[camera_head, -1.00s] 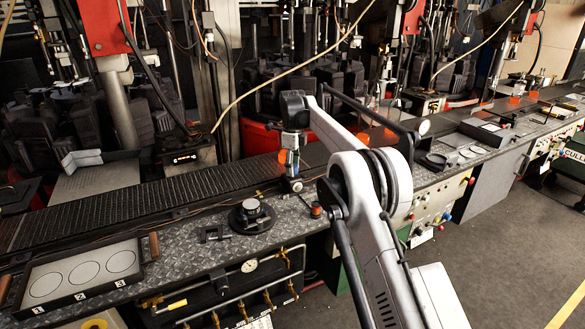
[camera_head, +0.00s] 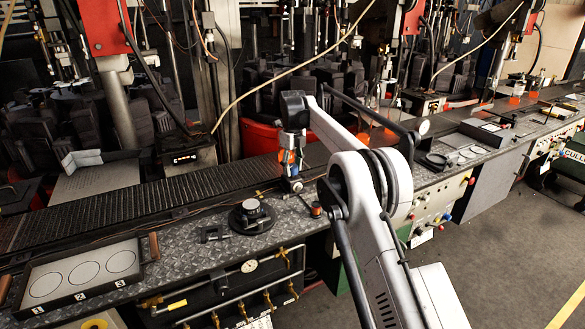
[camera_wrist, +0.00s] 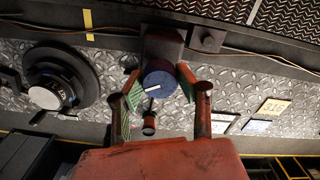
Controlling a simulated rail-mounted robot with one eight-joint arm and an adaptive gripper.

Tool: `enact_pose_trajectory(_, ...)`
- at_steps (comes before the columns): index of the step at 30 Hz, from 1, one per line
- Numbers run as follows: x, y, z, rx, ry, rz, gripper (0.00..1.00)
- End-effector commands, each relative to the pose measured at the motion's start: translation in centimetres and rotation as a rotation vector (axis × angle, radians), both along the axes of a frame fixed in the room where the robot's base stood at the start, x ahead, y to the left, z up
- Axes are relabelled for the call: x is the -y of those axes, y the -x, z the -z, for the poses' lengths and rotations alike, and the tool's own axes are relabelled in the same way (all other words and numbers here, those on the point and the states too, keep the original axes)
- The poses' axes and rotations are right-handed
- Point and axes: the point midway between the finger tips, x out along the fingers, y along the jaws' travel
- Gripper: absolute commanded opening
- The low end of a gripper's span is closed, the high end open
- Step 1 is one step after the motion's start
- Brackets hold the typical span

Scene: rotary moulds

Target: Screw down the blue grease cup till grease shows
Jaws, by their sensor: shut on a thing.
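The blue grease cup (camera_wrist: 159,84) shows in the wrist view as a round blue cap with a white mark on top. It sits at the front of a dark block (camera_wrist: 163,46). My gripper (camera_wrist: 158,88) has its two green-padded fingers on either side of the cup, shut on it. I cannot make out any grease in either view.
A small dark post with an orange top (camera_head: 316,209) stands close by; the wrist view shows it just below the cup (camera_wrist: 149,122). A round black fixture (camera_head: 251,216) stands to the left. A tray with three numbered circles (camera_head: 82,273) lies far left. The belt (camera_head: 150,199) runs behind.

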Motion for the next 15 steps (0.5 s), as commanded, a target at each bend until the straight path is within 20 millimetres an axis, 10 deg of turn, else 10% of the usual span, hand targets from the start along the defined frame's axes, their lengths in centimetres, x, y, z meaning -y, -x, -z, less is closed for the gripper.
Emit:
enact_pose_trajectory(6,0.00,-0.04,-0.08,0.001,0.000,0.000,0.07)
enact_pose_trajectory(7,0.00,-0.04,-0.08,0.001,0.000,0.000,0.34)
enact_pose_trajectory(15,0.00,-0.01,-0.04,0.001,-0.001,-0.001,0.52)
